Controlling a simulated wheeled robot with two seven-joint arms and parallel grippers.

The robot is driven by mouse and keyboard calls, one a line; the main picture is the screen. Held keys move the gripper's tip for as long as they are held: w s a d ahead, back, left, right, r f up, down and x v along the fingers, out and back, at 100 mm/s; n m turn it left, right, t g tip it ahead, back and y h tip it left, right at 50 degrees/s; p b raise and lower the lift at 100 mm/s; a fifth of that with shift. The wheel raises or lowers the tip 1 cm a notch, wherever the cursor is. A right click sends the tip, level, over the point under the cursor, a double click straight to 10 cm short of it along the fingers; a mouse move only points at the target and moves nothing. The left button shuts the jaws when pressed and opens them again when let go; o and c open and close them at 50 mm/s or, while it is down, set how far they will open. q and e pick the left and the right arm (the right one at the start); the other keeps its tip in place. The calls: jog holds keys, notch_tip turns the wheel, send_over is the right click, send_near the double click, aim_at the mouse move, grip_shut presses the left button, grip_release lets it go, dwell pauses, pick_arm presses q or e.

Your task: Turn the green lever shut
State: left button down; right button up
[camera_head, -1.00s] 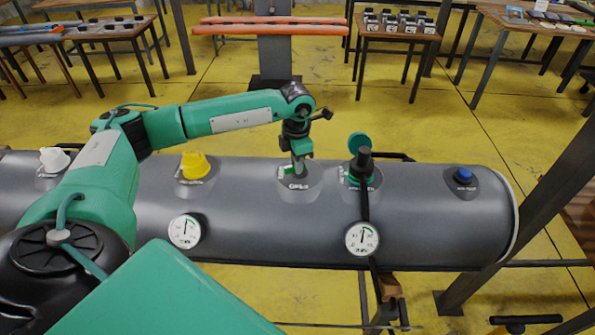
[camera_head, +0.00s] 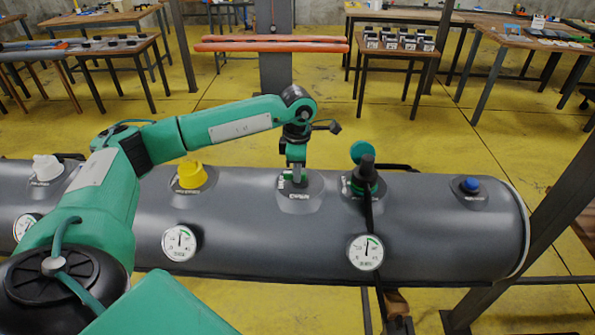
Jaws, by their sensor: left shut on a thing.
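The green lever (camera_head: 285,178) sits on top of the grey boat tube, on a dark round patch with white lettering. Only a small green part of it shows beside the fingers. My left gripper (camera_head: 297,182) points down at this patch and is shut on the lever. The fingers cover most of the lever, so its exact angle is hard to tell. My right gripper is not in view.
The grey tube (camera_head: 240,245) spans the view. A black fitting with a green cap (camera_head: 365,175) and a hose stands close right of my gripper. A yellow cap (camera_head: 191,176), white cap (camera_head: 47,168), blue button (camera_head: 470,184) and gauges (camera_head: 366,252) are also on the tube.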

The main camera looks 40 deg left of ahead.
pick_arm(q)
jog(key=shift+w+r, duration=0.1)
jog(key=shift+r, duration=0.05)
jog(key=c, duration=1.4)
grip_release()
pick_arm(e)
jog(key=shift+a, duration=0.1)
pick_arm(q)
jog(key=shift+r, duration=0.3)
notch_tip(320, 180, up, 13)
jog(key=b, duration=0.2)
jog(key=shift+b, duration=0.35)
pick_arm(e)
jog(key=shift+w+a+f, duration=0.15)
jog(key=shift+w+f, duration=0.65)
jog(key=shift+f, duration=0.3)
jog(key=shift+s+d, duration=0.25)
